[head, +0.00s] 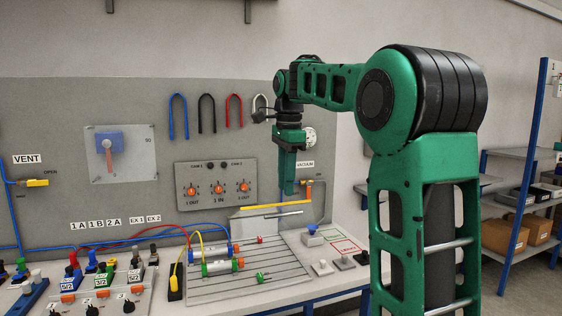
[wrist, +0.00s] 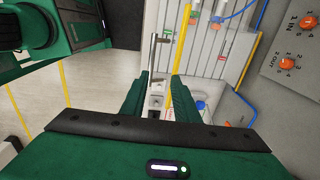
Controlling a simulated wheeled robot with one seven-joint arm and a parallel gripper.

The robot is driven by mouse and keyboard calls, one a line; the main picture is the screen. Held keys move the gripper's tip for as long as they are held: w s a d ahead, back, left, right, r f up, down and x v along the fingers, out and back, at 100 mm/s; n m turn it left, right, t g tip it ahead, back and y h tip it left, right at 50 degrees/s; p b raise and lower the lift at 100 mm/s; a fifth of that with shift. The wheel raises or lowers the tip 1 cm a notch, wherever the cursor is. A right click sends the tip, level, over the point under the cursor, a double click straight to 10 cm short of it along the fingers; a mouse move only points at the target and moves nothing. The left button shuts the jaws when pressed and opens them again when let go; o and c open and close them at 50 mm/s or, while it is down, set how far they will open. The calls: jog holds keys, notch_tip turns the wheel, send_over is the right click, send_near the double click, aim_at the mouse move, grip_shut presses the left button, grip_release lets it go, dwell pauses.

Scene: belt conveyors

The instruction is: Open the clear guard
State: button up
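A see-through panel (head: 250,226) with a yellow strip (head: 275,207) along its upper edge stands at the back of the slotted bench plate; I take it as the clear guard. A silver bar (head: 276,215) runs just below the strip. My gripper (head: 289,192) points down above the strip's right part. In the wrist view, my gripper (wrist: 160,78) is open, its two green fingers apart. The silver bar (wrist: 154,52) shows beyond the gap between them, and the yellow strip (wrist: 182,45) passes by the right finger. I cannot tell whether a finger touches either.
Another clear plate (head: 138,168) covers a blue switch on the wall board. A vacuum valve (head: 308,184) is close right of my gripper. The grooved plate (head: 215,287) holds cylinders and hoses. A switch panel (head: 216,181) hangs left of my gripper. Shelves stand at the far right.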

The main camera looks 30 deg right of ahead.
notch_tip(320, 180, up, 6)
jog(key=w, duration=0.1)
jog(key=shift+w+d, duration=0.25)
jog(key=shift+w, duration=0.1)
dwell(0.4)
dwell(0.4)
jog(key=shift+c, duration=0.7)
